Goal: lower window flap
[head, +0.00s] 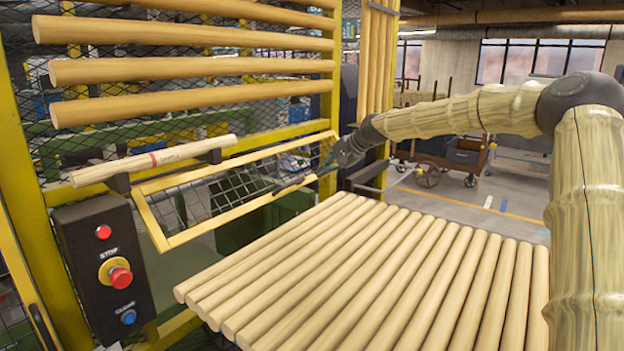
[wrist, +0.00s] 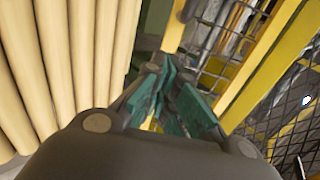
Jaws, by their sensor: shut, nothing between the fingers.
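The window flap (head: 208,228) is a yellow-framed wire mesh panel in the guard fence, left of centre in the head view. It tilts out from the fence, with its lower edge nearer the log table. A dark handle-like bar (head: 294,186) shows on its lower edge near the right end. My gripper (head: 324,168) is at the flap's right end, shut and empty. In the wrist view its teal fingers (wrist: 178,98) are close together, with yellow frame and mesh beyond them. I cannot tell whether it touches the flap.
A rack of round wooden bars (head: 190,72) is above the flap. A marked wooden rod (head: 152,160) rests on dark brackets along the fence. A control box with a red stop button (head: 120,277) is at lower left. A log-covered table (head: 390,275) fills the front.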

